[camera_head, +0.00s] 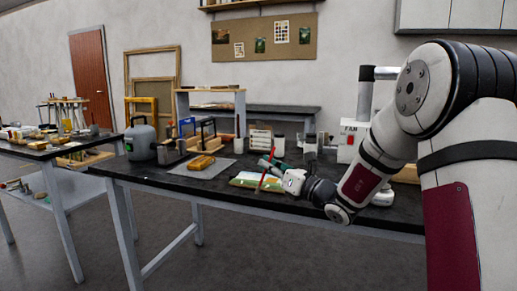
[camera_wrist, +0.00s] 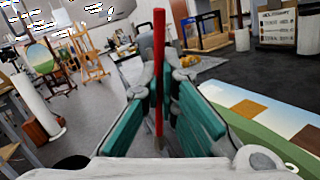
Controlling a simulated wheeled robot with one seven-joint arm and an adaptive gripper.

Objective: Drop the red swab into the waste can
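My gripper (camera_head: 267,167) is above the black workbench, over a flat painted panel. Its teal finger pads (camera_wrist: 165,100) are closed around the red swab (camera_wrist: 159,45), a thin red stick. The swab also shows in the head view (camera_head: 264,178), nearly upright and slightly tilted, its lower end near the panel; I cannot tell if it touches. A grey rounded can (camera_head: 141,141) with a handle on top and a green mark stands at the bench's left end. It looks like the waste can, though no label is readable. Its opening cannot be made out.
The painted panel (camera_head: 246,181) lies under my gripper. A yellow block (camera_head: 201,163) rests on a grey mat (camera_head: 187,172), between can and panel. Small racks and jars stand along the bench's back. Another cluttered table (camera_head: 40,153) is at left.

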